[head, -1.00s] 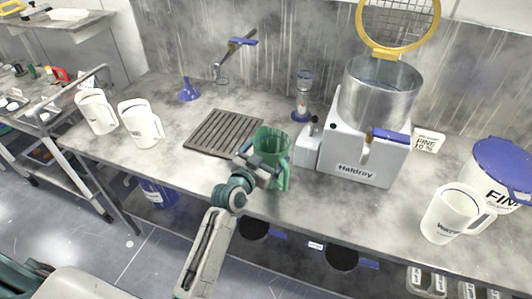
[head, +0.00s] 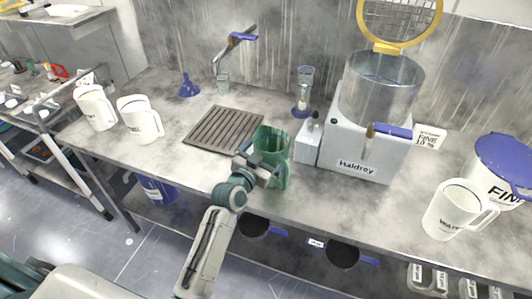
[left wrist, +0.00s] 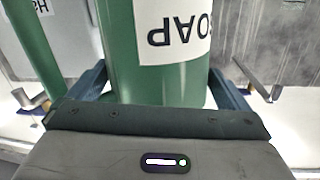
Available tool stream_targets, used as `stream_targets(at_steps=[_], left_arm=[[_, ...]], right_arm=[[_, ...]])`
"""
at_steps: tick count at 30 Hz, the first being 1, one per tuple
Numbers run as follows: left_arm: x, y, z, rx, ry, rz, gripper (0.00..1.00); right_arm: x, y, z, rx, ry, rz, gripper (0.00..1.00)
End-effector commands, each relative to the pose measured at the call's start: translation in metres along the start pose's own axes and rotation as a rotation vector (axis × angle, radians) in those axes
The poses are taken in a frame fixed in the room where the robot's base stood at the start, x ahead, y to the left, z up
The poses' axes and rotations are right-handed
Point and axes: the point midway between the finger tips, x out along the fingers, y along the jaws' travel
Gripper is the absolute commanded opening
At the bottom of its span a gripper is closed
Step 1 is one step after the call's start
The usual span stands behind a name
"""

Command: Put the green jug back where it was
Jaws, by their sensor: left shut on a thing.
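The green jug (head: 271,146) stands upright at the front of the grey bench, left of the Haldray machine. My left gripper (head: 258,170) is shut on it from the front left. In the left wrist view the green jug (left wrist: 160,75) fills the space between the fingers, with a white SOAP label upside down; a green bar, likely its handle, runs down the left. I cannot tell whether the jug's base touches the bench. My right gripper is not in view.
The slatted drain grate (head: 224,130) lies behind and left of the jug. The Haldray machine (head: 365,150) stands to the right. White jugs (head: 140,120) stand at the left, and a white jug (head: 455,210) and a blue-lidded tub (head: 498,170) at the right.

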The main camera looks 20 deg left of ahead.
Motion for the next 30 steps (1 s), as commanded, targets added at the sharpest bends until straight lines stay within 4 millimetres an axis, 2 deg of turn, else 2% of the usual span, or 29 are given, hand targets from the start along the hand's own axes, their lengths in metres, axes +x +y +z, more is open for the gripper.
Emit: stream_targets(at_steps=[6, 7, 17, 20, 30], left_arm=[[0.0, 0.001, 0.005, 0.0, 0.001, 0.0, 0.68], [0.0, 0.001, 0.004, 0.0, 0.001, 0.0, 1.0], [-0.006, 0.001, 0.006, 0.001, -0.001, 0.0, 1.0], [-0.019, 0.001, 0.008, 0.002, -0.002, 0.0, 1.0], [-0.086, 0.001, 0.007, 0.002, 0.0, 0.0, 1.0]], right_arm=[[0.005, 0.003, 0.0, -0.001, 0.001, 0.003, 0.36], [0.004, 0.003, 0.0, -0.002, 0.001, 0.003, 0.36], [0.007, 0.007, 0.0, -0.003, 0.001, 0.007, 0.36], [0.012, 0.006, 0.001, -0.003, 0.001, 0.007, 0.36], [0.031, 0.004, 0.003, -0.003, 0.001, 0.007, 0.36]])
